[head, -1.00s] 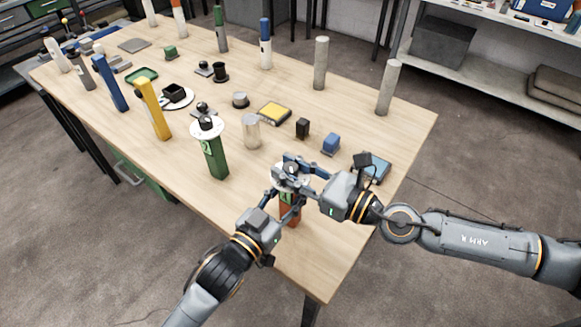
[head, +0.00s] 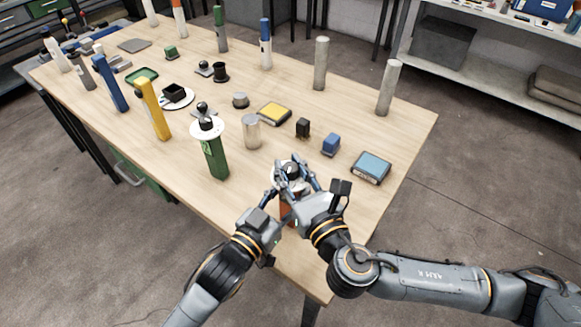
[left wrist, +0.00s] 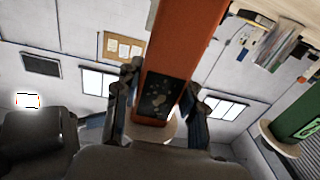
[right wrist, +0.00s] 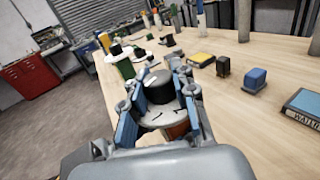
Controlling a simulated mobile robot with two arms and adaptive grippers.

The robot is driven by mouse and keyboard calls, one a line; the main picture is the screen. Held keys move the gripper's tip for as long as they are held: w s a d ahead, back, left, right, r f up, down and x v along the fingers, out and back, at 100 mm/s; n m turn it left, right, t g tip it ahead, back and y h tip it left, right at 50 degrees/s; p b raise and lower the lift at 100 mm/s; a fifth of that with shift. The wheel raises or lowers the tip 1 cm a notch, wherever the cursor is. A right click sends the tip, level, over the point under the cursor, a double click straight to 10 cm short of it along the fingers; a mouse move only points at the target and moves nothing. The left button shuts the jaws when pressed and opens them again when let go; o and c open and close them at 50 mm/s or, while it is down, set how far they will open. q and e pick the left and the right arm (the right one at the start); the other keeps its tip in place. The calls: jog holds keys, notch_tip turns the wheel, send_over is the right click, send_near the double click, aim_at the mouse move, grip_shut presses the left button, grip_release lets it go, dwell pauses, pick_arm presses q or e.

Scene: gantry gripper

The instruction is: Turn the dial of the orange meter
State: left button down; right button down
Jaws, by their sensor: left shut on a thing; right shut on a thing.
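The orange meter (head: 287,214) stands upright near the table's front corner in the head view. Its orange body (left wrist: 187,38) also shows in the left wrist view, with a dark panel on it. A white disc with dark marks (right wrist: 163,117) and a black dial (right wrist: 158,86) with a grey top sit on it. My left gripper (head: 281,203) is shut on the meter's body, a finger on each side, below the disc. My right gripper (head: 293,172) is shut on the dial from the lower right, with blue finger pads on both sides. The arms partly hide the meter in the head view.
A green meter (head: 214,157) with a white disc and black knob stands to the left. A metal cylinder (head: 251,132), a blue block (head: 331,144) and a blue-topped box (head: 371,167) are nearby. The table's front edge is close to the meter.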

aim_at(292, 176)
jog(key=shift+r+m+t+h, duration=0.1)
jog(key=shift+m+t+h, duration=0.5)
jog(key=shift+m+h, duration=0.9)
jog(key=shift+h, duration=0.6)
jog(key=c, duration=1)
grip_release()
jog(key=s, duration=0.2)
jog(key=s+d, duration=0.1)
jog(key=s, duration=0.4)
jog(key=shift+s+d, duration=0.25)
jog(key=shift+d, duration=0.05)
